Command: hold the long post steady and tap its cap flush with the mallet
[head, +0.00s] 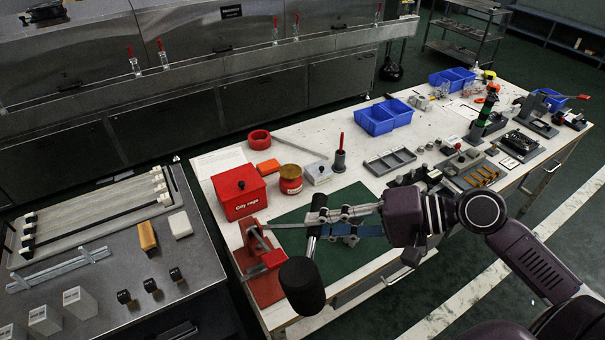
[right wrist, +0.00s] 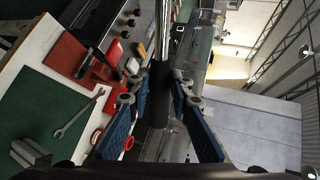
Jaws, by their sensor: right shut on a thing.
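My right gripper (head: 330,216) comes in from the right in the head view. It is shut on the dark handle of a mallet (head: 302,286), whose black head hangs below the fingers, toward the front edge of the table. In the right wrist view the fingers (right wrist: 158,125) stand either side of a dark upright shape, probably the mallet (right wrist: 160,92). A red vise-like fixture (head: 262,262) stands just left of the mallet head. I cannot pick out the long post or its cap with certainty. My left gripper is not in view.
A green mat (head: 352,200) lies under my right gripper. A red rag box (head: 238,191), a red tin (head: 290,180) and a blue bin (head: 383,118) stand behind it. A grey side bench (head: 195,262) with small blocks is at left. A wrench (right wrist: 78,115) lies on the mat.

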